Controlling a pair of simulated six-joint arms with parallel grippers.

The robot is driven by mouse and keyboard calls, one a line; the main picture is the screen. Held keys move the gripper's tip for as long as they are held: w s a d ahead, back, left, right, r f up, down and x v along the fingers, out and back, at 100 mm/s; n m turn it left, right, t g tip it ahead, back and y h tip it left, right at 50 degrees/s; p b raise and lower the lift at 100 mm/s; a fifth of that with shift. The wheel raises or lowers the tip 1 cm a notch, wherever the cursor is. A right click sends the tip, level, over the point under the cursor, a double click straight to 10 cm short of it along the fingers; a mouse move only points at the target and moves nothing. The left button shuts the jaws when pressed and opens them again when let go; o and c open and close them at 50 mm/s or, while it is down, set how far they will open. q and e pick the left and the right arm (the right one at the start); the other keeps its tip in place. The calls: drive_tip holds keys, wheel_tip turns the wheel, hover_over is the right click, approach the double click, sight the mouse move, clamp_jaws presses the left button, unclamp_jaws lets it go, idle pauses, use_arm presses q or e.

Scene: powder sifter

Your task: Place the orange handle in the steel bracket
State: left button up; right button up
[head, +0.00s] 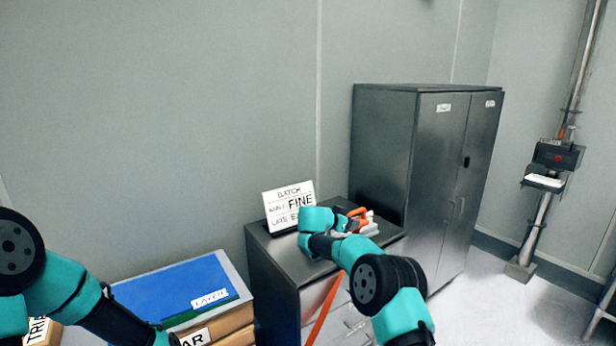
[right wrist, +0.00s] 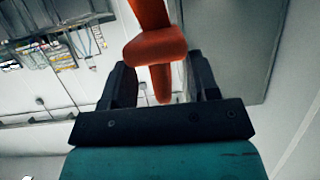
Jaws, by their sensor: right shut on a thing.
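My right gripper (head: 352,214) is above the top of the low steel cabinet in the head view, small and partly hidden by its own wrist. In the right wrist view, the orange handle (right wrist: 155,48) sits between the two dark fingers of my right gripper (right wrist: 160,82), which is shut on it. The handle has a wider crosspiece and a narrower part running down between the fingers. Orange also shows at the gripper in the head view. I cannot make out the steel bracket in either view. My left arm comes in at lower left; its gripper is not in view.
The low steel cabinet (head: 272,262) carries a lettered white sign (head: 289,206) and pale objects by the gripper. An orange strip (head: 325,308) slants down its front. A tall steel locker (head: 432,165) stands behind. Boxes with a blue folder (head: 175,287) are at left.

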drive_tip(key=d, duration=0.1)
drive_tip(key=d+f, duration=0.2)
drive_tip(key=shift+w+d, duration=0.15)
drive_tip(key=shift+d, duration=0.15)
drive_tip(key=s+d+f, duration=0.2)
drive_tip(key=d+f, duration=0.2)
drive_tip(key=f, duration=0.5)
use_arm(q)
drive_tip(key=shift+g, duration=0.4)
drive_tip(key=shift+s+d+f, duration=0.35)
drive_tip(key=shift+s, duration=0.35)
drive_tip(key=shift+s+d+f, duration=0.3)
drive_tip(key=shift+s, duration=0.35)
drive_tip(key=shift+s+d+f, duration=0.35)
drive_tip(key=shift+s, duration=0.35)
use_arm(e)
drive_tip(key=s+d, duration=0.1)
drive_tip(key=d, duration=0.8)
drive_tip(key=shift+s+d+r, duration=0.25)
drive_tip(key=shift+d+r, duration=0.05)
drive_tip(key=shift+r, duration=0.1)
